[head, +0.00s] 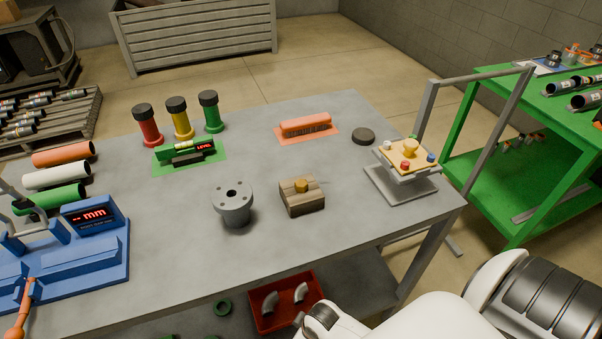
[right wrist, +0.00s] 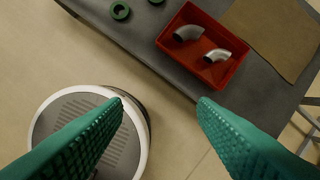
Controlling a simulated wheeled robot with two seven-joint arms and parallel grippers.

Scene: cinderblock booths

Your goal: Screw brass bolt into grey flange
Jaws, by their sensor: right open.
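The grey flange (head: 234,209) stands upright on the table near its middle, with a central hole and smaller holes in its top face. The brass bolt (head: 302,184) sits in a wooden block (head: 304,203) just right of the flange, with only its head showing. My right gripper (right wrist: 161,106) is open and empty in the right wrist view, its green ridged fingers spread above the floor. In the head view my right arm comes in at the lower right, below the table's front edge. My left gripper is in neither view.
A blue measuring fixture (head: 85,260) fills the table's left end. A green level stand (head: 188,152), an orange brush (head: 305,125) and a button platform (head: 408,155) stand around. A red tray (right wrist: 235,70) with elbows lies on the lower shelf. Table around the flange is clear.

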